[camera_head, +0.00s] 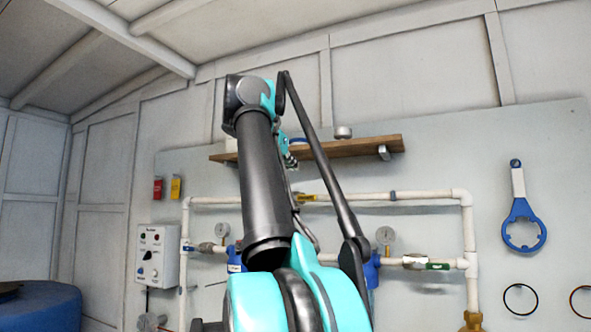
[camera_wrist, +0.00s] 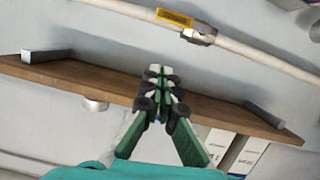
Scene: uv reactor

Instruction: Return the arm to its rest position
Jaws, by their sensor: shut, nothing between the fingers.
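My arm rises through the middle of the head view and bends near the top. My gripper (camera_wrist: 160,72) shows in the wrist view with its green and dark fingers drawn together and nothing between them. Behind it lies a wooden shelf (camera_wrist: 75,78), which slants across the picture; I cannot tell how far apart they are. In the head view the gripper (camera_head: 289,160) is small and partly hidden by the arm, in front of the same shelf (camera_head: 350,147).
White pipes (camera_head: 420,196) with valves and gauges run along the wall board. A control box (camera_head: 157,255) is at left, a blue wrench (camera_head: 522,225) hangs at right, and a blue barrel (camera_head: 40,308) stands lower left. White boxes (camera_wrist: 246,152) are near the shelf.

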